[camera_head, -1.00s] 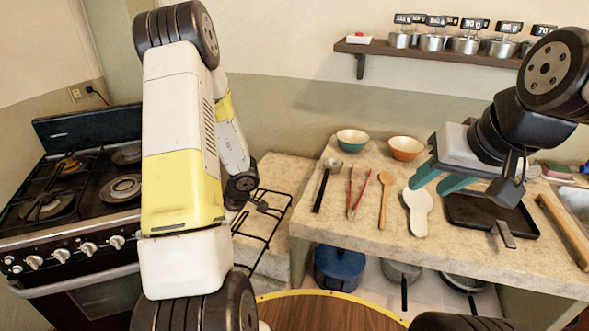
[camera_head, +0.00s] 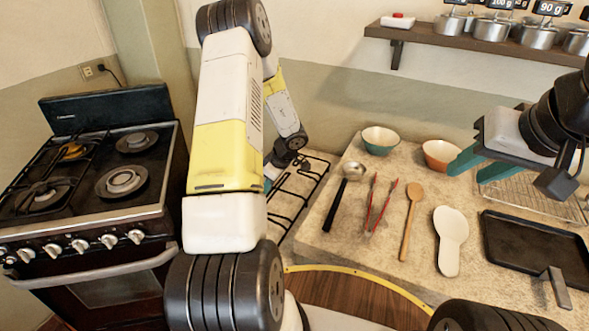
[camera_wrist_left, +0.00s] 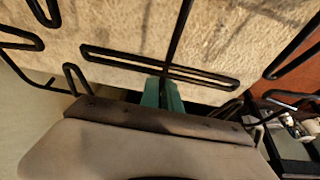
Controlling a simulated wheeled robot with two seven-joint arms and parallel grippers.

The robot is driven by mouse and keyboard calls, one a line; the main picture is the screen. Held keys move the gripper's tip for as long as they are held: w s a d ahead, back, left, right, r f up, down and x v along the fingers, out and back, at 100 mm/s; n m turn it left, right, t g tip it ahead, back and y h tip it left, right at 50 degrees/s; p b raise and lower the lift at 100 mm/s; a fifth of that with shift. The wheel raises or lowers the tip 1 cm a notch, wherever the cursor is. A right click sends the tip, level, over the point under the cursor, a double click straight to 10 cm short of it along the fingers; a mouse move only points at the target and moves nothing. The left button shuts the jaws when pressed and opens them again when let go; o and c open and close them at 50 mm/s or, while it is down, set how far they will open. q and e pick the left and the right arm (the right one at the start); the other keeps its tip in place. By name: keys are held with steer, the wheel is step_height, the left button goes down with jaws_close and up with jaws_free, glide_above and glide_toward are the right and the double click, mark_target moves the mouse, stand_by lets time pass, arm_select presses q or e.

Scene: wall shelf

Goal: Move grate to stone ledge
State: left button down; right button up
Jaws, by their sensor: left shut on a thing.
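The black wire grate (camera_head: 305,186) is over the low stone ledge (camera_wrist_left: 120,30) between the stove and the counter. In the left wrist view the grate's bars (camera_wrist_left: 200,76) cross the picture with the pale stone behind them. I cannot tell whether the grate touches the stone. My left gripper (camera_wrist_left: 163,92) is shut on a grate bar; in the head view my arm mostly hides it. My right gripper (camera_head: 482,166) is open and empty above the counter, its teal fingers apart.
The stove (camera_head: 100,180) stands left of the ledge. The higher stone counter (camera_head: 340,225) on the right holds a ladle (camera_head: 343,197), red tongs (camera_head: 380,208), a wooden spoon (camera_head: 411,220), a white spoon rest (camera_head: 450,240), a black pan (camera_head: 530,250) and two bowls. A wall shelf (camera_head: 450,38) hangs above.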

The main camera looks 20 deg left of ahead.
mark_target(278, 183)
arm_select(q)
steer(key=w, duration=0.4)
steer(key=w+d, duration=0.1)
steer(key=w, duration=0.2)
steer(key=shift+f, duration=2)
steer(key=c, duration=1.6)
jaws_free()
steer(key=shift+f, duration=0.15)
